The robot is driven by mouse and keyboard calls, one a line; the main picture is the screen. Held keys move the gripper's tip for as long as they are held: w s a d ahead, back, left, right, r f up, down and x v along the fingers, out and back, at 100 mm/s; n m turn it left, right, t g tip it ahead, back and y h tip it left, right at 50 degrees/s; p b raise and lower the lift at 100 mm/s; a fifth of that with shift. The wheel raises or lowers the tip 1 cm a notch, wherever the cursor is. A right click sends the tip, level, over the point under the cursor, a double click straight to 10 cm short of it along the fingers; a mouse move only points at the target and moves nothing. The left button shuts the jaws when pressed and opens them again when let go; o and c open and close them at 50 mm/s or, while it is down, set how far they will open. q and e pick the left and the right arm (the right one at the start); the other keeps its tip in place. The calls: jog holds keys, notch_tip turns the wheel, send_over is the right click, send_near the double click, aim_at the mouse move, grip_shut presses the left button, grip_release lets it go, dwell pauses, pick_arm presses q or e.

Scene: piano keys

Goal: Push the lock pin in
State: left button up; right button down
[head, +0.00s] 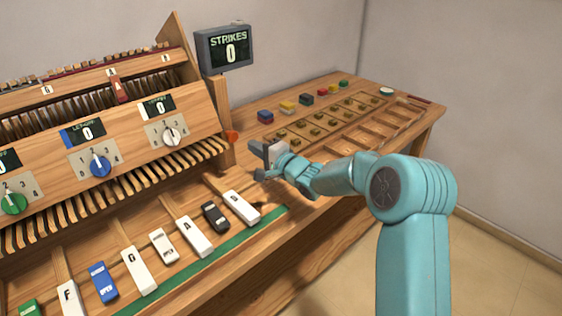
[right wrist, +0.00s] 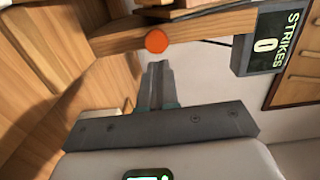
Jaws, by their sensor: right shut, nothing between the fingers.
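An orange round lock pin (head: 232,136) sticks out of the right side post of the wooden piano frame in the head view. It shows as an orange disc (right wrist: 156,41) on the wooden post in the right wrist view, just beyond the fingertips. My right gripper (head: 262,160) is shut and empty, to the right of and slightly below the pin in the head view. In the right wrist view the closed fingers (right wrist: 157,70) point at the pin, with a small gap seeming to lie between. My left gripper is not in view.
A keyboard with lettered keys (head: 195,237) lies left of my right arm. A strikes display (head: 228,48) reading 0 stands above the post. A side table (head: 425,108) holds coloured blocks (head: 287,107) and wooden slots. Three dials, including a white one (head: 171,135), are on the panel.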

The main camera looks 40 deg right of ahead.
jog(key=s, duration=0.7)
jog(key=shift+s+d, duration=0.15)
jog(key=shift+s, duration=0.05)
jog(key=shift+s, duration=0.15)
